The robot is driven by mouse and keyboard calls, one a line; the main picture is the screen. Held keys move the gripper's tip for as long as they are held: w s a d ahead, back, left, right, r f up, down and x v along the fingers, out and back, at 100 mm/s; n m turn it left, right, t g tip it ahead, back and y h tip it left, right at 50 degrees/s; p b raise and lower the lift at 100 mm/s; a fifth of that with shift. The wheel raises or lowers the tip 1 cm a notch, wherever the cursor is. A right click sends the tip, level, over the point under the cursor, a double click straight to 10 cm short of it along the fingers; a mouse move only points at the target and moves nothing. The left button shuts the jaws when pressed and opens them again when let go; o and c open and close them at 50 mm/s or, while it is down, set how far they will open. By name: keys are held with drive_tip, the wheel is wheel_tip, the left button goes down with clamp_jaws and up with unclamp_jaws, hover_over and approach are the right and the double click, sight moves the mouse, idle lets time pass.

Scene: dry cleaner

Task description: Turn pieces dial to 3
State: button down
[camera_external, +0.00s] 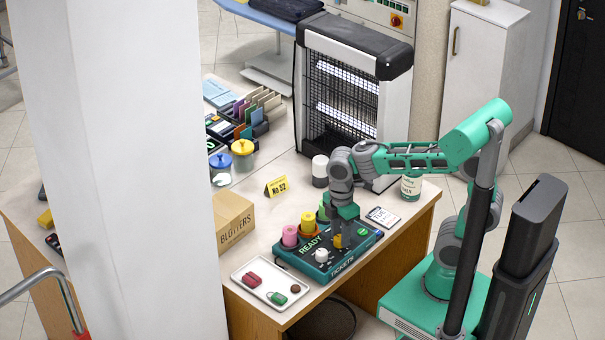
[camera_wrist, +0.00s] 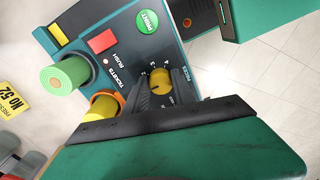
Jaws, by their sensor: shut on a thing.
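The teal ticket console (camera_external: 349,259) sits near the front of the counter. Its pieces dial is a yellow knob (camera_wrist: 160,79) with white numbers around it in the wrist view. It also shows in the external view as a small yellow spot (camera_external: 338,241) below my gripper. My gripper (camera_wrist: 163,88) points at the panel, with one dark finger on each side of the dial, shut on it. A dark mark shows on the knob's face, but I cannot tell for sure which number it points at. The fingers hide part of the scale.
A green PRINT button (camera_wrist: 147,21) and red RUSH button (camera_wrist: 102,41) are near the dial.

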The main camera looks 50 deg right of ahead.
drive_tip(key=m+p, duration=0.2)
drive_tip(key=m, duration=0.2)
drive_tip(key=shift+r, duration=0.15)
drive_tip(key=m+p, duration=0.1)
drive_tip(key=m, duration=0.3)
drive_tip(key=shift+s+p, duration=0.1)
drive_tip(key=shift+p, duration=0.25)
drive_tip(key=m+p, duration=0.1)
drive_tip(key=m, duration=0.4)
drive_tip(key=shift+a+p, duration=0.1)
drive_tip(key=shift+p, duration=0.3)
drive_tip(key=m+p, duration=0.1)
drive_tip(key=m, duration=0.3)
drive_tip(key=shift+m+t, duration=0.3)
drive_tip(key=c, duration=1)
unclamp_jaws()
drive_tip(key=shift+c, duration=0.2)
